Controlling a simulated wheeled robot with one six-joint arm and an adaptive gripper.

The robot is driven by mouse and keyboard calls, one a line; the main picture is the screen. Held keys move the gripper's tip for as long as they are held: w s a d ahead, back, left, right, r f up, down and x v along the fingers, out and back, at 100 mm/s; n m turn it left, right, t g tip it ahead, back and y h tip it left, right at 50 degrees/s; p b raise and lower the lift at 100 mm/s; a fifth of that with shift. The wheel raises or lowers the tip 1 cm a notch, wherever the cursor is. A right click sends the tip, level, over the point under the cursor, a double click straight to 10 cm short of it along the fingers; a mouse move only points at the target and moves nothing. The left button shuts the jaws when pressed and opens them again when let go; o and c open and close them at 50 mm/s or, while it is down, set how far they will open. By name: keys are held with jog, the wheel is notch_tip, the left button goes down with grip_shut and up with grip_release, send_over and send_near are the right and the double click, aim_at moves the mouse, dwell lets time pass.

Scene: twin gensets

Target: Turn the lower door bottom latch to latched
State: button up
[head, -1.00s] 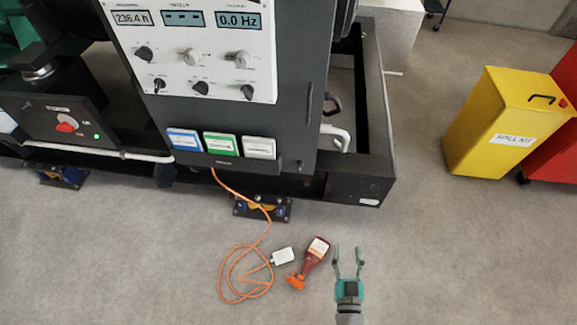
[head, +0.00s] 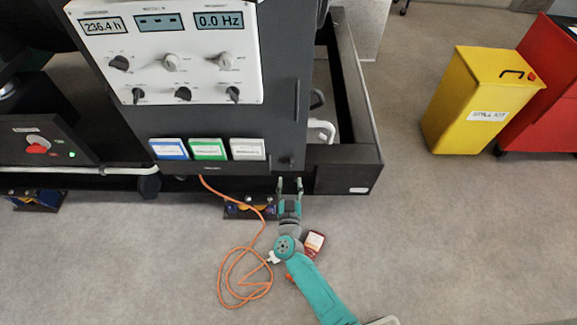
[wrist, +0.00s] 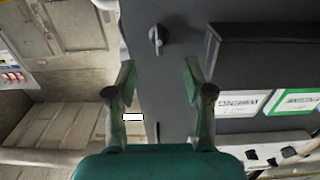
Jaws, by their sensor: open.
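The bottom latch (wrist: 157,38) is a small dark turn-knob on the dark grey door panel (wrist: 165,95). In the wrist view it lies beyond my fingertips, roughly between their lines, and its grip runs about up and down in the picture. In the head view the latch (head: 291,162) is a tiny dark bump near the door's lower right corner. My gripper (head: 290,182) is just below it there, in front of the cabinet's foot. In the wrist view my gripper (wrist: 158,80) is open and empty, apart from the latch.
White, green and blue label holders (head: 208,149) sit left of the latch. A yellow spill kit bin (head: 478,105) and red cabinet (head: 535,85) stand right. The floor between is clear.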

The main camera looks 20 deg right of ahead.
aim_at(290, 165)
jog(key=x, duration=0.7)
jog(key=shift+w+d, duration=0.15)
jog(key=shift+w, duration=0.1)
grip_shut()
